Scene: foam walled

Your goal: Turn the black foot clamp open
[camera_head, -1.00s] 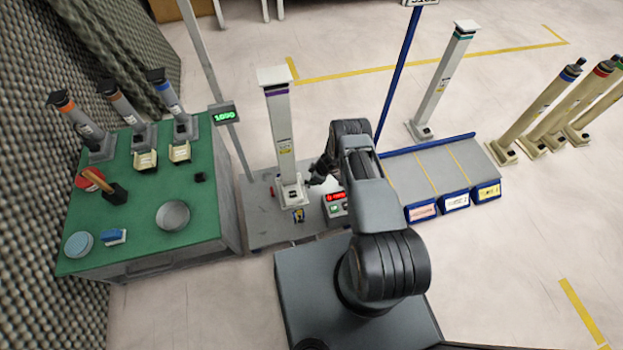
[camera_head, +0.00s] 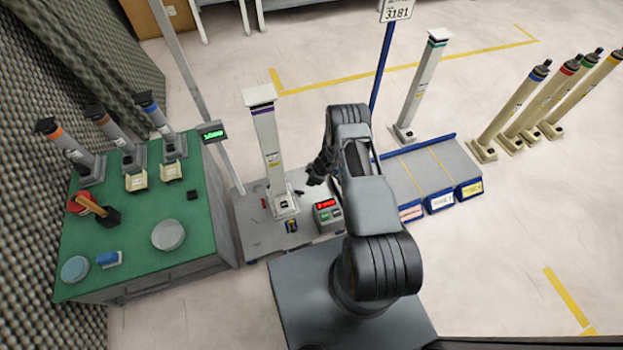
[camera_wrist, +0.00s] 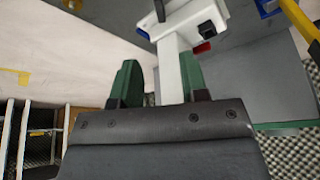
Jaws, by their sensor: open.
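A white column (camera_head: 269,150) with a purple band stands upright on a grey platform. A small black part (camera_head: 299,192), which looks like the foot clamp, sits at the right of its foot (camera_head: 284,207). My gripper (camera_head: 314,178) is up and right of that part, apart from it in the picture. In the wrist view a black lever (camera_wrist: 159,10) shows at the top edge, beside a white foot with a black block (camera_wrist: 209,33). The green fingertips of my gripper (camera_wrist: 158,78) are apart, with the white column (camera_wrist: 172,75) showing between them. No grasp shows; the clamp's turn angle is unclear.
A control box (camera_head: 326,211) with a red display stands right of the foot. A green table (camera_head: 140,235) with grey columns and tools is at left. A grey post with a green readout (camera_head: 213,132) rises between. A blue-edged rack (camera_head: 430,172) lies right.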

